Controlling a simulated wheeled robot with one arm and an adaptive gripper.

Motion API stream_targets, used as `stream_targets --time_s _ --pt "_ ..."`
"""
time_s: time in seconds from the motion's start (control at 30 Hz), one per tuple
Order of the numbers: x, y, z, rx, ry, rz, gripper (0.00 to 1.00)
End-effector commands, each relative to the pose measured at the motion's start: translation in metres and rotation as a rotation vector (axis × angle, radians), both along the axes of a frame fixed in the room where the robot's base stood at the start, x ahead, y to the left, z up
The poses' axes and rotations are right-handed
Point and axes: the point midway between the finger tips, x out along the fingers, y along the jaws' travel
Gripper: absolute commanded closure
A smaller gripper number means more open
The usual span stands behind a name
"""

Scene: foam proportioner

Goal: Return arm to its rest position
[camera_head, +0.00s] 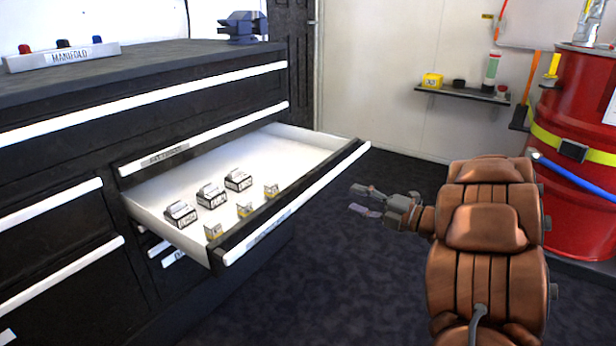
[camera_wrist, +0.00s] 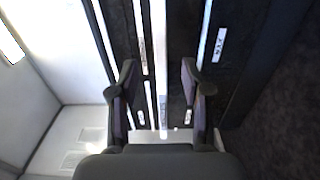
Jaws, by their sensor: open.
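My gripper (camera_head: 366,200) is open and empty in the head view, to the right of the open drawer's front and apart from it. My copper-coloured arm stands at the right of that view, and the gripper reaches left from it over the dark floor. In the wrist view my gripper (camera_wrist: 158,85) shows its two fingers spread, with nothing between them. Behind them are dark cabinet fronts (camera_wrist: 218,70) with white edge strips.
An open drawer (camera_head: 290,150) juts from the dark cabinet (camera_head: 60,165) and holds several small labelled blocks. A red drum (camera_head: 580,110) stands at the right. A wall shelf (camera_head: 455,94) carries small items. Dark floor (camera_head: 340,280) is clear below my gripper.

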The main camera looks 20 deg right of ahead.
Motion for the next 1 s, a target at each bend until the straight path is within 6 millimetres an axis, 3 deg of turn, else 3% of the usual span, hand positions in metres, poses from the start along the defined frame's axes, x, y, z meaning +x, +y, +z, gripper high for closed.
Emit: stream_targets --time_s 0.17,0.27,0.5,0.63,0.83,1.0 --pt "0.002 0.000 0.003 -0.003 0.004 -0.006 0.52" --pt "0.010 -0.003 0.016 -0.017 0.028 -0.042 0.52" --pt "0.048 -0.023 0.082 -0.056 0.155 -0.278 0.52" --pt "0.060 -0.038 0.121 -0.044 0.225 -0.439 0.52" --pt "0.058 -0.053 0.180 0.034 0.327 -0.684 0.52" --pt "0.039 -0.056 0.223 0.145 0.418 -0.881 0.52"
